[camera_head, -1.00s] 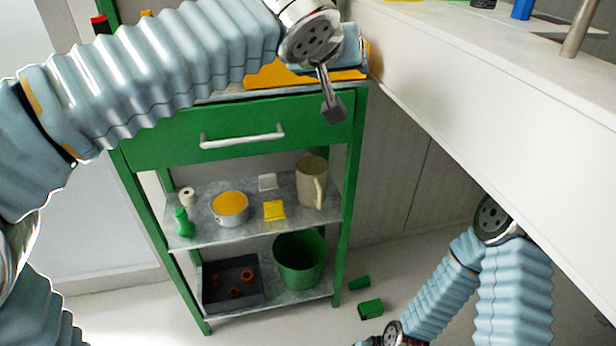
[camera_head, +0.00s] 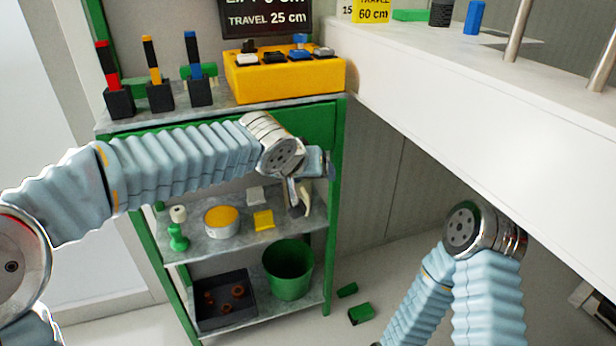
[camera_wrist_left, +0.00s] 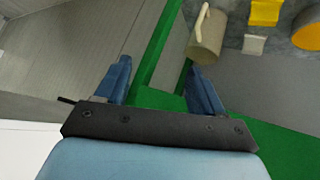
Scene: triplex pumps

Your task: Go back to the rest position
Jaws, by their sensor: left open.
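My left arm comes in from the left across the front of the green cart (camera_head: 335,160).
A yellow box (camera_head: 285,78) and several coloured-handled tools stand on the cart top. The middle shelf holds a yellow-filled bowl (camera_head: 222,220); the lower holds a green bucket (camera_head: 289,270) and dark tray (camera_head: 224,300). A white counter (camera_head: 480,110) borders the right. Green blocks (camera_head: 361,313) lie on the floor.

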